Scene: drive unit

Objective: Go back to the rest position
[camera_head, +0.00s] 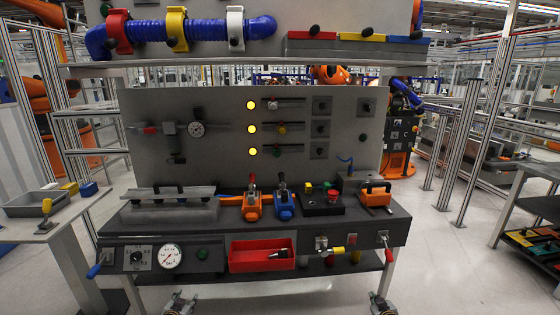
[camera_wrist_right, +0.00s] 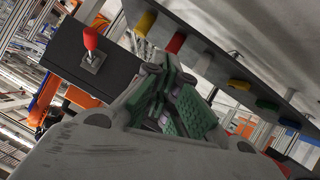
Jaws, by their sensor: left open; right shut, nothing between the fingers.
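My left gripper (camera_head: 178,300) shows at the bottom edge of the head view, below the front of the workbench, open and empty. My right gripper (camera_head: 382,302) shows at the bottom edge further right, also below the bench and apart from it. In the right wrist view the right gripper (camera_wrist_right: 178,100) has its green-padded fingers shut with nothing between them. The rest of both arms is out of the head view. The drive-unit workbench (camera_head: 340,225) stands in front of me with its upright grey panel (camera_head: 225,160).
The bench carries orange (camera_head: 251,207) and blue (camera_head: 284,206) clamps, and a red tray (camera_head: 262,254) at its front. A blue-handled lever (camera_head: 94,270) sticks out at left. Side tables stand left (camera_head: 60,225) and right (camera_head: 535,207). A red knob (camera_wrist_right: 90,38) shows in the wrist view.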

